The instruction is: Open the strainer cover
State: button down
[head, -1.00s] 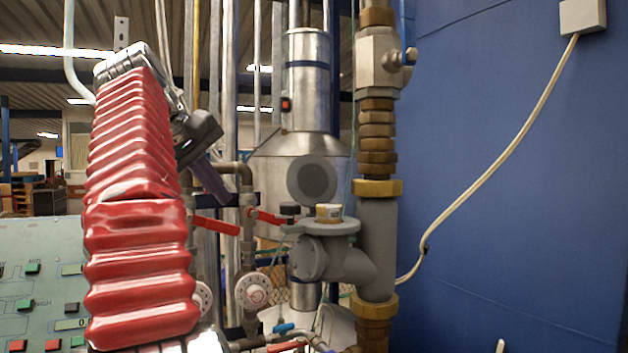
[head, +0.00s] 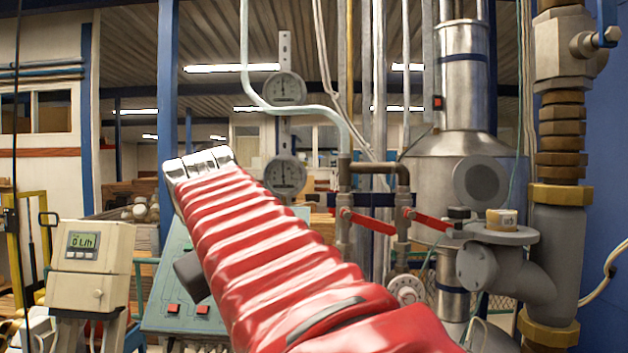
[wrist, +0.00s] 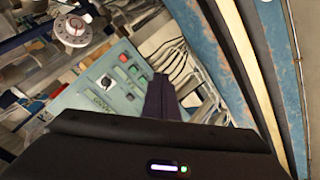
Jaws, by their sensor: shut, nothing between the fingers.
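The strainer is a grey branched body on the vertical pipe at the right of the head view. A round grey flange (head: 497,235) with a small brass piece (head: 501,220) lies on its top, and a round grey end cap (head: 477,267) faces left. I cannot tell which part is the strainer cover. My gripper (wrist: 160,80) shows in the wrist view with its two dark fingers shut together and empty. In the head view my red-sleeved arm reaches up and left, away from the strainer, and hides the fingers. The strainer cannot be made out in the wrist view.
Red-handled valves (head: 430,220) and a round dial (head: 407,290) stand just left of the strainer. A pale green control panel (wrist: 115,82) lies beyond the fingers. A beige meter box (head: 91,265) stands at the left. Pipes crowd the space behind my arm.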

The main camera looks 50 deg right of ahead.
jog(key=s+a+f+n+y, duration=0.1)
jog(key=s+a+f, duration=0.3)
jog(key=a+f, duration=0.7)
jog(key=s+a+f+t+y, duration=0.1)
jog(key=s+a+f+y, duration=0.3)
jog(key=a+f, duration=0.7)
notch_tip(320, 180, down, 3)
jog(key=shift+s+a+f+n, duration=0.1)
jog(key=shift+s+a+n, duration=0.2)
jog(key=shift+s+n, duration=0.1)
